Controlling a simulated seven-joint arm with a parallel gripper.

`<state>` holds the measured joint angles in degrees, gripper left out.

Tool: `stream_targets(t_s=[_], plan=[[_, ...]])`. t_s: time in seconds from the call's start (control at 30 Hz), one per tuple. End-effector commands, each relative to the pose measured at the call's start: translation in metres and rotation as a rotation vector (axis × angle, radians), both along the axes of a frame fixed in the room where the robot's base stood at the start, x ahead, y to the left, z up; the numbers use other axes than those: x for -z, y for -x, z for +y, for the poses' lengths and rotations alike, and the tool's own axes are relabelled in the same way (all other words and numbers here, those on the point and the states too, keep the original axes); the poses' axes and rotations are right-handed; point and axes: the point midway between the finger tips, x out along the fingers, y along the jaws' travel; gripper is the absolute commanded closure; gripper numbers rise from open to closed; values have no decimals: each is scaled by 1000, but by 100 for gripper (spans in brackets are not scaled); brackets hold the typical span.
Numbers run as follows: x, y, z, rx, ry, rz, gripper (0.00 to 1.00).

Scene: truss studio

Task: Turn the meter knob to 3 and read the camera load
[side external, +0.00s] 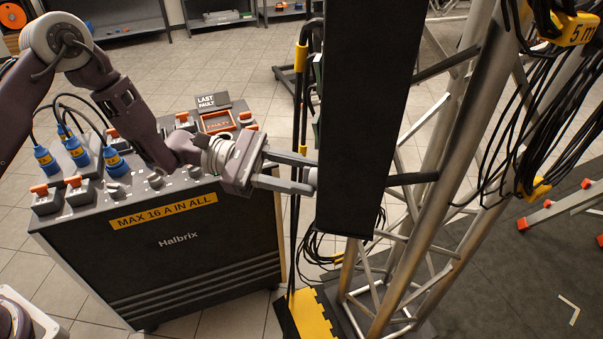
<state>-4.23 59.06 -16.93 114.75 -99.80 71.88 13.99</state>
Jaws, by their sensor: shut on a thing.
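My gripper (312,177) reaches to the right, away from the black console, its two long grey fingers level. Its fingertips are at the left edge of a tall black panel (368,110), shut on a small pale grey piece, which I take to be the meter knob (310,178). Only a sliver of the knob shows between the fingers. The panel stands in front of the truss and covers what lies behind it. The knob's setting marks and any meter display are not visible from here.
The black Halbrix console (190,268) stands below my arm, with blue plugs (82,155), several grey knobs and orange switches on top. A silver truss tower (440,150) with black cables (520,120) stands at right. A yellow-black ramp (312,315) lies on the floor.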

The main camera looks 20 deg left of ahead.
Motion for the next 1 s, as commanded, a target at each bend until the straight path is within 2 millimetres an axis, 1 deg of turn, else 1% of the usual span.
stream_targets(t_s=[0.3,0.33,0.43,0.7,0.77,0.87,1.0], plan=[[1,0,1,-1,-3,0,100],[1,0,1,-1,-3,0,63],[1,0,1,-1,-2,0,44],[0,0,0,0,-1,0,44],[0,0,4,-2,-2,0,44],[-1,1,21,-6,-1,0,44],[-2,5,50,-4,-1,0,44]])
